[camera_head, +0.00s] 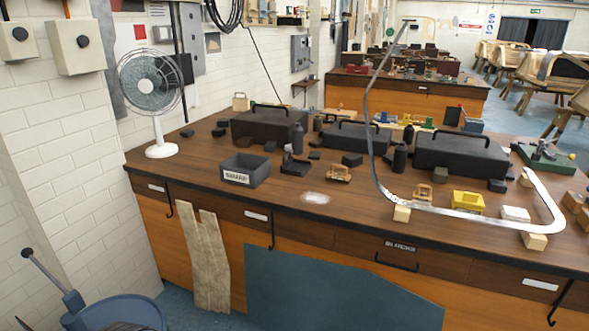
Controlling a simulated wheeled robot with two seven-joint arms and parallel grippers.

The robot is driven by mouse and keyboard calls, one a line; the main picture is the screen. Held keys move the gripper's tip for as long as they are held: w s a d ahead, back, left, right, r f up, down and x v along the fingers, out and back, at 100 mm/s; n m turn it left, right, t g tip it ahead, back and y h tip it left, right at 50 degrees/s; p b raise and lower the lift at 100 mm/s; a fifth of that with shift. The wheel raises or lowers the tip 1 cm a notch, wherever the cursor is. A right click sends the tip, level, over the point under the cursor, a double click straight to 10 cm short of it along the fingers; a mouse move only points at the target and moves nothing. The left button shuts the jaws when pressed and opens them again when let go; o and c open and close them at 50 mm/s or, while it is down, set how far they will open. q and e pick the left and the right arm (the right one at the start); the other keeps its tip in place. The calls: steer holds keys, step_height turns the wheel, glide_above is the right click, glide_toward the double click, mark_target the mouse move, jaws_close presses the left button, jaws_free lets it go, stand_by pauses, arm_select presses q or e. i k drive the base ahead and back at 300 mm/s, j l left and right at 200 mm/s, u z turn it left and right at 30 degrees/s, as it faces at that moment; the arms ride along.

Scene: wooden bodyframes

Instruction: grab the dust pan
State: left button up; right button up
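I cannot pick out a dust pan with certainty. A blue tub (128,312) stands on the floor at the bottom left, cut off by the frame edge. A grey-blue long handle (45,272) with a dark knob leans up at its left side; what its lower end belongs to is unclear. A small black angular object (293,166) lies on the workbench, too small to identify. A whitish patch (315,198) lies on the bench top near the front edge. Neither of my grippers shows.
The wooden workbench (190,180) carries a white fan (152,95), a dark open box (246,169), black cases and a curved metal strip (480,212). A wooden plank (207,260) and a teal panel (340,290) lean on its front. A white brick wall (70,150) bounds the left.

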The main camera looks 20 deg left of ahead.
mark_target(294, 167)
steer(key=u, duration=0.55)
steer(key=i+u, duration=0.25)
steer(key=u, duration=0.15)
steer(key=i+u, duration=0.2)
steer(key=u, duration=0.2)
steer(key=i+l+u, duration=0.1)
steer(key=i+u, duration=0.15)
steer(key=u, duration=0.2)
steer(key=i+l+u, duration=0.3)
steer(key=i+l, duration=0.7)
